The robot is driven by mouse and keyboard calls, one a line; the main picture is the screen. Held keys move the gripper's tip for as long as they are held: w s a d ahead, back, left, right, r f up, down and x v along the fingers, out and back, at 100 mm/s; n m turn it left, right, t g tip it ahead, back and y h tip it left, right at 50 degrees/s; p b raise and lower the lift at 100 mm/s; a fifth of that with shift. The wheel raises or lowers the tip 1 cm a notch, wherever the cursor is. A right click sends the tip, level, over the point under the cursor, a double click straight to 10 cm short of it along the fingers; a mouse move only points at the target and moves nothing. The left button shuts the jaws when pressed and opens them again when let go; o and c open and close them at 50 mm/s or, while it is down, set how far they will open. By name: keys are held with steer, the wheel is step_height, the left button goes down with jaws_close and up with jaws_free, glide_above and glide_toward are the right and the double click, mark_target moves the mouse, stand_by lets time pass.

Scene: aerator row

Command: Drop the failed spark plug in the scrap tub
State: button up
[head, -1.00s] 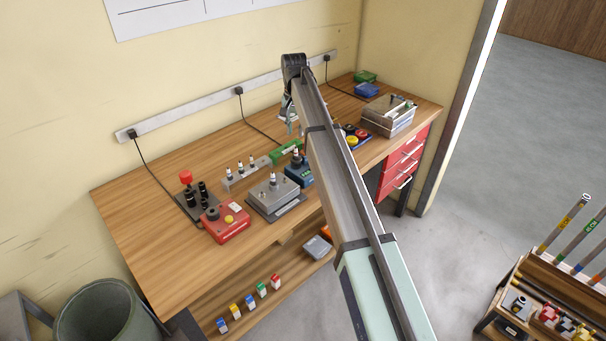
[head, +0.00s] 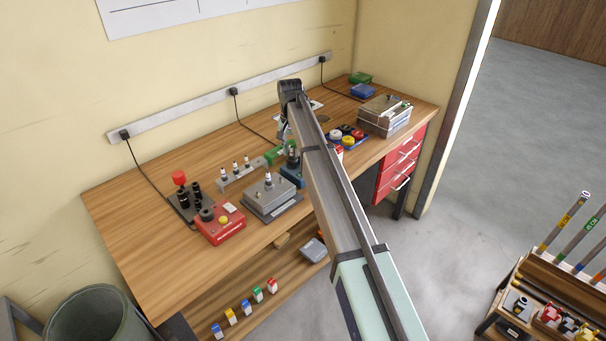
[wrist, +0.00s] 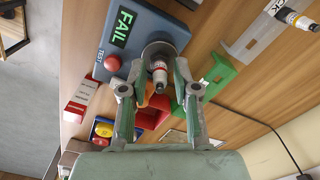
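A spark plug (wrist: 160,74) stands upright in the round socket of the blue tester (wrist: 118,38), whose display reads FAIL in green. My gripper (wrist: 160,88) is open, with one finger on each side of the plug and a gap visible at both sides. In the head view my gripper (head: 284,131) is over the tester (head: 291,177), partly hidden by my arm. A red open container (wrist: 152,114), possibly the scrap tub, lies beyond the tester, partly hidden by my fingers.
A green holder (wrist: 219,76) stands beside the tester. A grey rack (head: 240,174) holds several plugs. A grey block (head: 268,200) and a red box (head: 220,226) stand to the left. A blue tray (head: 345,136) with coloured caps is to the right.

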jaws_close()
steer(key=shift+r, duration=0.1)
steer(key=shift+r+p, duration=0.95)
steer(key=shift+r, duration=0.5)
